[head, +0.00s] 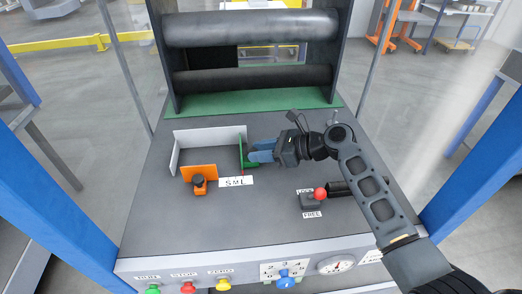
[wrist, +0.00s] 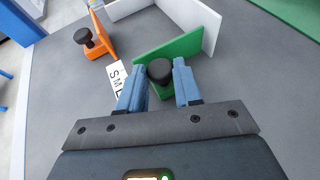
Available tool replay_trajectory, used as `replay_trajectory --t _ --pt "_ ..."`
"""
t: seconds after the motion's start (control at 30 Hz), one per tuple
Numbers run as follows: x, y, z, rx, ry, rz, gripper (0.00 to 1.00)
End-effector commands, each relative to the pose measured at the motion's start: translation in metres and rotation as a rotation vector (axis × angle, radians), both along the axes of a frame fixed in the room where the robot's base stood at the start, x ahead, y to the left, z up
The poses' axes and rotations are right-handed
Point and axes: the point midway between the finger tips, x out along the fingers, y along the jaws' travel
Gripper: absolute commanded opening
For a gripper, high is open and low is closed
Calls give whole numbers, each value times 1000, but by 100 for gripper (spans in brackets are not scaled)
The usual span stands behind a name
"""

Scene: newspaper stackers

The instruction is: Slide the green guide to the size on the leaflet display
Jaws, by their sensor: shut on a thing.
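The green guide (head: 242,152) is an upright plate at the right end of the white fence. It also shows in the wrist view (wrist: 186,46). Its black knob (wrist: 159,70) sits between the blue fingertips of my gripper (wrist: 160,82), which is shut on it. In the head view my gripper (head: 260,154) reaches the guide from the right and partly hides it. A white card reading S M L (head: 236,182) lies just in front. A small red mark by the guide's front end is near the L, though the exact reading is unclear. I cannot make out a leaflet display.
An orange guide (head: 199,173) with a black knob stands left of the card. The white fence (head: 208,139) is behind. A red-knobbed lever (head: 320,194) sits between LOCK and FREE labels, its setting unclear. Buttons and a numbered blue dial (head: 286,281) line the front panel. Rollers stand behind.

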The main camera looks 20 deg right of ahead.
Motion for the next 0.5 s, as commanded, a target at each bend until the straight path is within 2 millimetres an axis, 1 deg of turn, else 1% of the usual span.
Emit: replay_trajectory --t 0.17,0.27,0.4,0.5 --pt "0 2 0 0 1 2 0" --pt "3 11 2 1 1 4 0" --pt "9 28 3 2 1 4 0" --pt "11 36 2 2 0 3 0"
